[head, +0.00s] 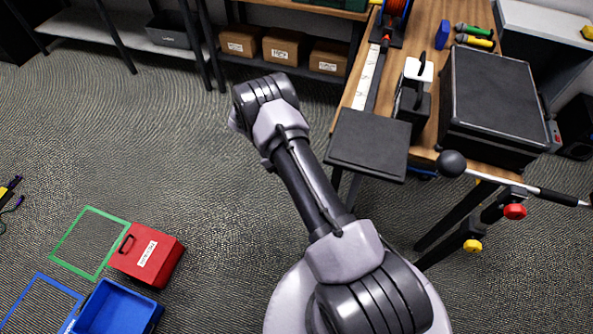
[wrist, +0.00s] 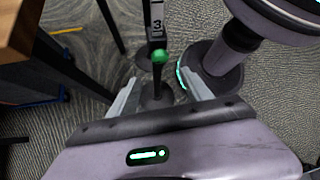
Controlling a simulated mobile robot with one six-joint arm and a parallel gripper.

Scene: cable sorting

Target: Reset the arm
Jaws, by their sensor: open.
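My arm (head: 312,185) rises from the base at the bottom of the head view and bends at a dark joint near the upper middle. Its far end and my gripper are hidden there. In the wrist view my gripper (wrist: 161,92) shows with two pale fingers spread apart. I see nothing held between them. A dark post with a green ball (wrist: 160,56) and a "3" label stands beyond the fingers; I cannot tell its distance. A grey-purple part of my own body is at the upper right of the wrist view.
A wooden workbench (head: 430,42) with black cases is right of my arm. A shelf with cardboard boxes (head: 282,46) stands at the back. A red box (head: 148,254), a blue bin (head: 117,308) and a green floor outline (head: 68,236) are at lower left. Carpet between is clear.

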